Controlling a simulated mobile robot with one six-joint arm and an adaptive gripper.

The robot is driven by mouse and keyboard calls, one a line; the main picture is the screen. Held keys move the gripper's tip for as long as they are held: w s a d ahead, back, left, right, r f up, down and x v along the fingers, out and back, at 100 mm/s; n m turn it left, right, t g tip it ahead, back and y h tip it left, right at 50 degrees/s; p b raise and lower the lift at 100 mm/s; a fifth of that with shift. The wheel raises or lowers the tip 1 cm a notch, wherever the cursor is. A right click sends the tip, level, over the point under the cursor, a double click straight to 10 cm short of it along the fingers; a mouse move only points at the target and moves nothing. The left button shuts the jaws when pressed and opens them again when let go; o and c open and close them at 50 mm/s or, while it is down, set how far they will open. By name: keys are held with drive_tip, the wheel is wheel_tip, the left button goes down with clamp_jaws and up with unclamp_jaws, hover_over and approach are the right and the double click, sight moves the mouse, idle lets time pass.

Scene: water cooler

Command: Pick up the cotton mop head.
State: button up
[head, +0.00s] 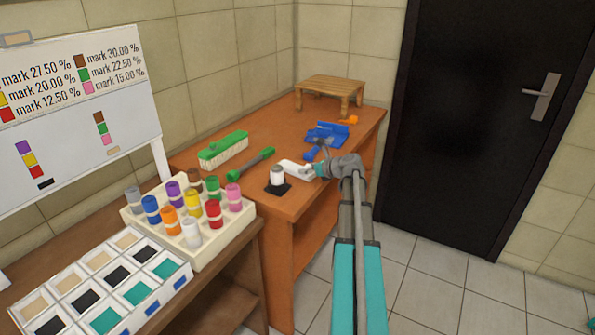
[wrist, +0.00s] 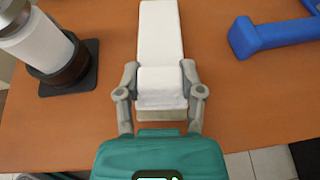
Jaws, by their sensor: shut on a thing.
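A white, long, flat-topped piece, which looks like the cotton mop head (wrist: 160,40), lies on the orange-brown table, pointing away from me in the wrist view. In the head view the white mop head (head: 294,168) is near the table's right front edge, partly hidden by my gripper. My gripper (wrist: 159,92) is shut on its near end, one finger on each side. In the head view my gripper (head: 318,171) reaches in over the table from the right. I cannot tell whether the mop head is clear of the tabletop.
Left of it stands a white cylinder on a dark base (head: 277,178). Right and behind lie a blue tool (head: 326,134) and an orange piece (head: 348,120). A green-handled tool (head: 251,164), a green-topped brush (head: 223,150) and a small wooden stool (head: 329,88) share the table (wrist: 250,85).

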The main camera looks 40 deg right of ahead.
drive_tip(key=shift+c, duration=0.6)
drive_tip(key=shift+r, duration=0.1)
wheel_tip(320, 180, up, 2)
drive_tip(key=p, duration=0.2)
drive_tip(key=shift+r+p, duration=0.1)
drive_tip(key=shift+p, duration=0.2)
drive_tip(key=s+a+r+p, duration=0.5)
drive_tip(key=s+r+p, duration=0.5)
drive_tip(key=s, duration=0.3)
drive_tip(key=shift+r, duration=0.25)
